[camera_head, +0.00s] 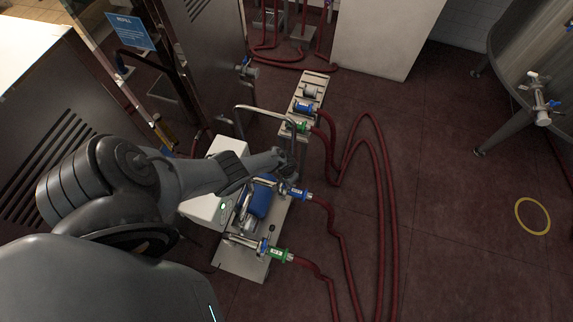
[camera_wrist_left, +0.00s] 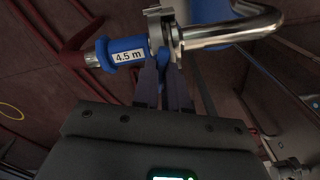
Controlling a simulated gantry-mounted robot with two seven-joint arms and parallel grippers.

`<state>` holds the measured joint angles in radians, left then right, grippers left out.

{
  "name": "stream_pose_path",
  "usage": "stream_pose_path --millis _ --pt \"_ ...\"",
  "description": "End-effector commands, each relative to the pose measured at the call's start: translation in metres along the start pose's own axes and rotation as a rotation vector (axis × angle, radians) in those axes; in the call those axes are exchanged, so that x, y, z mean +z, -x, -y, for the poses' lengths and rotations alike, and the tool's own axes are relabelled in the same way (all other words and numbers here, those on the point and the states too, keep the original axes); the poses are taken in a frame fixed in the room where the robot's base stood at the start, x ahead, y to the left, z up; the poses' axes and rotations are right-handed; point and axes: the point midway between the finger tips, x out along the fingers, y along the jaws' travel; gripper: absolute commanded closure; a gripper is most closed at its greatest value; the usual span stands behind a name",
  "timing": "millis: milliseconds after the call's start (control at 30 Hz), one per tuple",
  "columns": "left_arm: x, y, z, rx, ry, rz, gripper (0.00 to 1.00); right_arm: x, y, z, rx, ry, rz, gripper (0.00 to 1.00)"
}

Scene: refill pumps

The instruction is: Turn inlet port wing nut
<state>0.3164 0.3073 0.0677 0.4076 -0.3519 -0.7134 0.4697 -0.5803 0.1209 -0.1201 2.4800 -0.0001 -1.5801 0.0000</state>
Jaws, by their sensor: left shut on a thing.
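A blue-labelled hose coupling (camera_head: 298,192), marked 4.5 m in the left wrist view (camera_wrist_left: 126,53), meets a bent steel pipe (camera_wrist_left: 232,34) at a metal clamp (camera_wrist_left: 174,35). My left gripper (camera_head: 287,174) reaches this joint above the pump with the blue motor (camera_head: 259,201). In the left wrist view its fingers (camera_wrist_left: 164,75) are shut on a small blue piece just below the clamp, which looks like the wing nut (camera_wrist_left: 162,56). The fingers hide most of that piece, so its angle cannot be told. My right gripper is in neither view.
A green-labelled coupling (camera_head: 279,254) with a red hose sits at the pump's near end. Red hoses (camera_head: 385,180) lie across the floor to the right. A steel tank (camera_head: 530,50) stands far right; the floor before it is clear.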

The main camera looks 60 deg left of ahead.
Motion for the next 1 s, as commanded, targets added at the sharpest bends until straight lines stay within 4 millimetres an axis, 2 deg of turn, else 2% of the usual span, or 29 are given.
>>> stream_pose_path --millis 200,500,1000 --pt "-0.0001 0.0008 -0.0011 0.000 0.177 0.001 1.00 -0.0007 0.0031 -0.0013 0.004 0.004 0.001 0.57" --pt "-0.0002 0.0004 -0.0008 -0.001 0.335 0.000 1.00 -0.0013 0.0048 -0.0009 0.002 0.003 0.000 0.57" --pt "-0.0004 0.0002 0.0000 -0.003 0.393 -0.001 1.00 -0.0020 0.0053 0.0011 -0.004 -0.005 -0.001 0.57"
